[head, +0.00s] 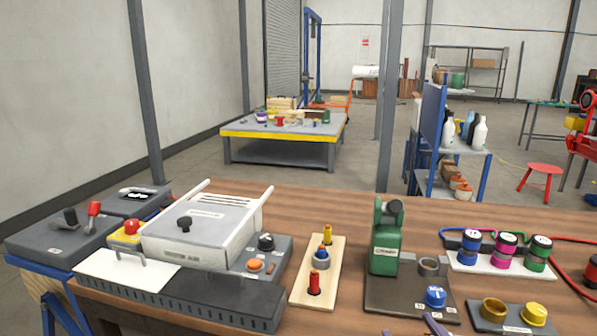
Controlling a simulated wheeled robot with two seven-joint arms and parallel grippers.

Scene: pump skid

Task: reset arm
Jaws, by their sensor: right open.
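My right gripper (407,325) barely shows at the bottom edge, right of centre. Only the purple-grey tips of its two fingers are in frame, spread apart with nothing seen between them. They are in front of the dark base plate of the green pump unit (384,248), near its blue knob (435,297). I cannot tell how high above the bench they are. My left gripper is not in view.
The wooden bench (345,200) holds a white-lidded box (205,225), a board with red and yellow plugs (315,270), coloured jars (507,245), a tray with yellow cups (515,315), and a grey lever box (75,235) at far left. A bare strip runs along the back.

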